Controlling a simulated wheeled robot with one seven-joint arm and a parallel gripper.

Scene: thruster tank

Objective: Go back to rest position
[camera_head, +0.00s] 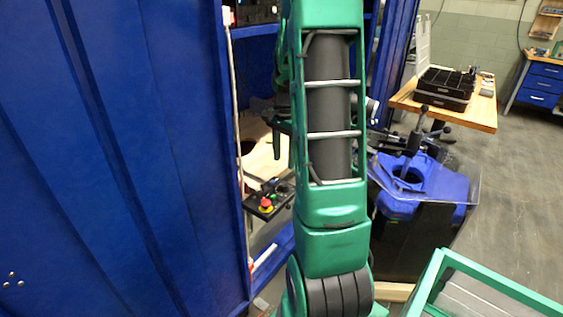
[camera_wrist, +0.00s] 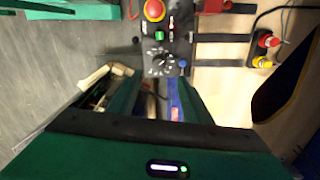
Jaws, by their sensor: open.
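My gripper (camera_wrist: 158,96) shows in the wrist view, its dark green body across the bottom and its fingers pointing up the picture. The fingers are apart, and I see nothing held between them. A control panel (camera_wrist: 160,40) with a red emergency button (camera_wrist: 155,10), small switches and a dial lies just beyond the fingertips, apart from them as far as I can tell. In the head view my green arm stands upright in the middle and hides much of the blue cabinet's opening. The same control panel (camera_head: 267,200) shows left of my arm. My gripper is not clear in that view.
A large blue cabinet wall (camera_head: 110,150) fills the left. Right of my arm stands a blue-topped cart (camera_head: 425,185) with a clear sheet. A wooden table (camera_head: 482,115) holds black crates (camera_head: 445,85). Grey floor (camera_head: 515,200) is open at the right.

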